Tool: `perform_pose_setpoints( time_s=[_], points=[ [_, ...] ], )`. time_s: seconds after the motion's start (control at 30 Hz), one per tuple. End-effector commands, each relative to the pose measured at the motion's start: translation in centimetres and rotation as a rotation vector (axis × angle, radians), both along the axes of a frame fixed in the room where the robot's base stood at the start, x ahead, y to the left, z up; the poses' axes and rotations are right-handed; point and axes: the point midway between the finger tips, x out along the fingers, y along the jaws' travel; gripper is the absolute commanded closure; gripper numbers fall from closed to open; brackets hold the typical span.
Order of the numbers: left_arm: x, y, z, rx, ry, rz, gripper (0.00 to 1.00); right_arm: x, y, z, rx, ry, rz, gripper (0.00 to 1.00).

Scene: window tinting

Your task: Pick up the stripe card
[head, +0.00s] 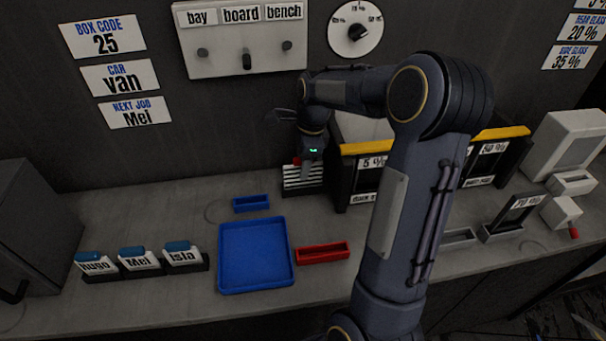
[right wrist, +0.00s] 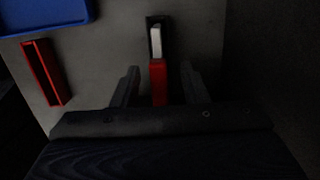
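The stripe card (head: 303,180), with black and white stripes, stands upright against the back of the bench in the head view. Its red tab (right wrist: 158,82) shows in the right wrist view, beside a white strip in a dark slot or holder (right wrist: 156,22). My right gripper (right wrist: 159,84) is open, with one finger on each side of the red tab and gaps visible on both sides. In the head view my right gripper (head: 307,168) is right at the card's top and hides part of it. My left gripper is not in view.
A blue tray (head: 255,255), a small blue holder (head: 251,203) and a red holder (head: 322,252) lie left and front of the card. Black boxes with yellow tops (head: 366,148) stand close to its right. Name cards (head: 139,260) stand at the left.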

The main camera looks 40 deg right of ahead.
Motion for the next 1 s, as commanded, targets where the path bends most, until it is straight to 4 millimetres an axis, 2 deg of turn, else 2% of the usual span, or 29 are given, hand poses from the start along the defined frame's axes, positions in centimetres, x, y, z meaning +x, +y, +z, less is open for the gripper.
perform_pose_setpoints(
  time_s=[0.03, 0.33, 0.77, 1.0],
  points=[
    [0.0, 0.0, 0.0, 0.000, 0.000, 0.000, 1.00, 0.0, 0.0, 0.0, 0.000, 0.000, 0.000, 0.60],
    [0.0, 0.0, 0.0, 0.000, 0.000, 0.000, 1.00, 0.0, 0.0, 0.1, -0.001, -0.001, 0.001, 0.99],
    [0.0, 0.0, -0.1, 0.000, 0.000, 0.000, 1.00, 0.1, 0.0, 0.6, -0.001, -0.002, 0.001, 1.00],
    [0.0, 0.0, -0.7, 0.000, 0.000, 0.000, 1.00, 0.0, 0.1, 3.5, -0.002, -0.006, 0.002, 1.00]
  ],
)
